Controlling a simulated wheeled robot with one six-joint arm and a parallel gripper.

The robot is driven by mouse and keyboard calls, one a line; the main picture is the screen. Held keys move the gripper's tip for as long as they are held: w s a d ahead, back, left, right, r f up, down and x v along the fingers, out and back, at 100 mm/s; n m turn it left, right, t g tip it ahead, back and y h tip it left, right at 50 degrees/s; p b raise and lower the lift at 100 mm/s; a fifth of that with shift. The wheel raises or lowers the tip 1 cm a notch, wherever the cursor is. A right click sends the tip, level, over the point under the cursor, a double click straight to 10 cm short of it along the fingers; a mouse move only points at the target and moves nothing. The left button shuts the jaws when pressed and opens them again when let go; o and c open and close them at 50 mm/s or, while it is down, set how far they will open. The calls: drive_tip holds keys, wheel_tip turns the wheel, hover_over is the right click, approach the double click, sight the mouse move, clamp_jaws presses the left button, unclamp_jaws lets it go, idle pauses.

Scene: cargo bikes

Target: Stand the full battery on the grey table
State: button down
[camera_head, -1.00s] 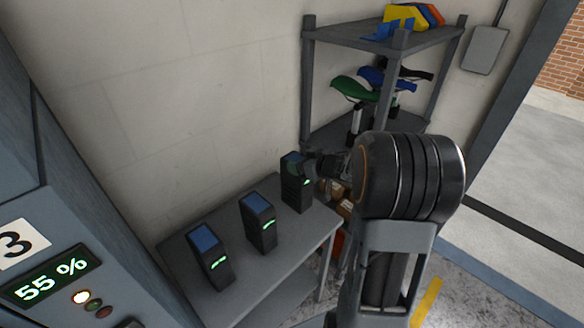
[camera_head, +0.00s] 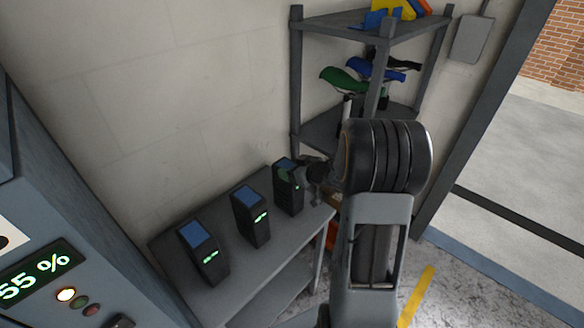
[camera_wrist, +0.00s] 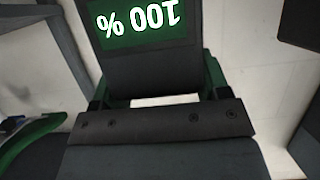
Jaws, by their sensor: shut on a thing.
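The full battery (camera_head: 288,190) is a dark upright block in my gripper (camera_head: 302,174) at the right end of the grey table (camera_head: 290,255). In the wrist view its green screen reads 100 %, upside down, on the full battery (camera_wrist: 150,65). My gripper (camera_wrist: 158,88) is shut on it, a finger on each side. The battery stands upright, its base at or very near the tabletop; I cannot tell whether it touches. My arm covers part of its right side.
Two similar batteries with blue tops stand on the table, one in the middle (camera_head: 250,215) and one at the left (camera_head: 203,252). A cabinet (camera_head: 60,215) showing 55 % is at left. A shelf (camera_head: 350,30) with coloured saddles stands behind my arm.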

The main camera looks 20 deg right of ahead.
drive_tip(key=shift+c, duration=0.5)
unclamp_jaws()
drive_tip(key=shift+f, duration=0.15)
drive_tip(key=shift+r, duration=0.25)
drive_tip(key=v, duration=1.1)
wheel_tip(320, 180, up, 6)
drive_tip(key=m+g+h, duration=0.1)
drive_tip(key=m+h, duration=0.3)
drive_tip(key=h, duration=0.5)
drive_tip(key=s+a+f+g+y, duration=0.1)
drive_tip(key=s+a+g+y, duration=0.3)
drive_tip(key=s+a, duration=0.9)
drive_tip(key=a+g, duration=0.1)
drive_tip(key=g, duration=0.2)
drive_tip(key=shift+s+a+f+p, duration=0.2)
drive_tip(key=shift+a+f+p, duration=0.15)
drive_tip(key=shift+f+p, duration=0.05)
